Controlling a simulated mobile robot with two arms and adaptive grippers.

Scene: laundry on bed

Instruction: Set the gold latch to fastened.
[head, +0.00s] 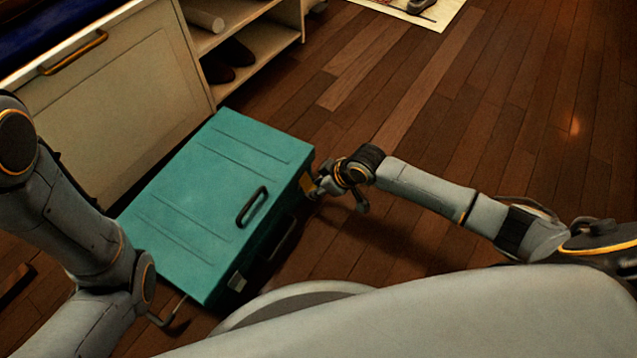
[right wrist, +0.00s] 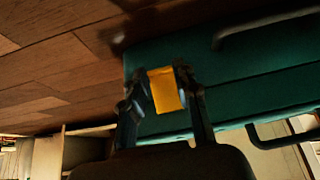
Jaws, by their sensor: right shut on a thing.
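A teal case (head: 205,195) with a closed lid lies on the floor in the head view. The gold latch (head: 307,183) is on its front side, near the far right corner. My right gripper (head: 318,187) is at this latch. In the right wrist view the gold latch (right wrist: 166,90) sits between the two fingers of my right gripper (right wrist: 163,88), which are shut on it. The fingers partly cover the latch's edges, and I cannot tell its exact angle.
A dark handle (head: 252,207) is on the lid, and a silver latch (head: 237,282) is near the case's near corner. A cream cabinet (head: 120,95) and a shelf with dark shoes (head: 232,55) stand behind.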

